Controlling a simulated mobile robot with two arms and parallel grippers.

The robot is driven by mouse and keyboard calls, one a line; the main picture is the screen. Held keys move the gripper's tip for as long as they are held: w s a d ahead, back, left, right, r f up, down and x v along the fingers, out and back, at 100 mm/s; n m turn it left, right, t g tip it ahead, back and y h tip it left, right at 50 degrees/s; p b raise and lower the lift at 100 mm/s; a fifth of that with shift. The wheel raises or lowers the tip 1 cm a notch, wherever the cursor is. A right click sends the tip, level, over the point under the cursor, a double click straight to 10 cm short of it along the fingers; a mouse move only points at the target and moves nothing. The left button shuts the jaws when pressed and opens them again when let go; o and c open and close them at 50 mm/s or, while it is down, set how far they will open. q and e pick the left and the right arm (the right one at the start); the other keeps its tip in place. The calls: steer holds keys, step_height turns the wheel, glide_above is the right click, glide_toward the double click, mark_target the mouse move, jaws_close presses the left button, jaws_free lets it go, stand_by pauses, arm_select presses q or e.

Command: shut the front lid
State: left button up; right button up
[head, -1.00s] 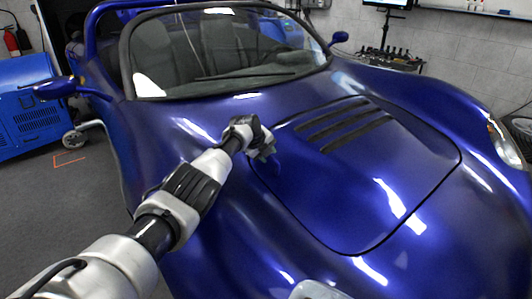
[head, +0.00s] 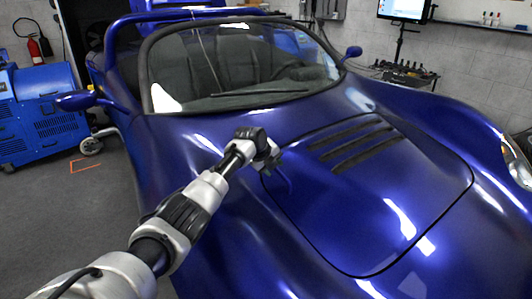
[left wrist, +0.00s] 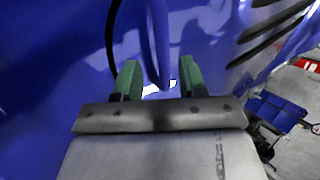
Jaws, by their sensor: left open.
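The front lid (head: 375,200) is a glossy dark blue panel with black louvre slots, on the nose of the blue car. It looks down or nearly flush with the body; a dark seam runs around it. My left gripper (head: 276,166) is at the lid's left edge, near the windscreen end. In the left wrist view my left gripper (left wrist: 160,82) has its two green fingers apart. A narrow blue fin-like piece (left wrist: 158,45) lies between or just beyond them; contact cannot be told. My right gripper is in no view.
The car's windscreen (head: 235,65) stands behind the lid, with a side mirror (head: 78,101) at left. A blue machine (head: 40,115) stands on the left floor. A cart with tools (head: 405,75) and a monitor (head: 403,9) are at the back right.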

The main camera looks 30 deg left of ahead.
arm_select(q)
steer(key=shift+d+p+v, duration=0.1)
steer(key=shift+p+v, duration=0.25)
steer(key=shift+v, duration=1.05)
steer(key=shift+d+p+v, duration=0.15)
steer(key=shift+p+v, duration=0.15)
steer(key=shift+v, duration=1.15)
steer(key=shift+w+a+r, duration=0.1)
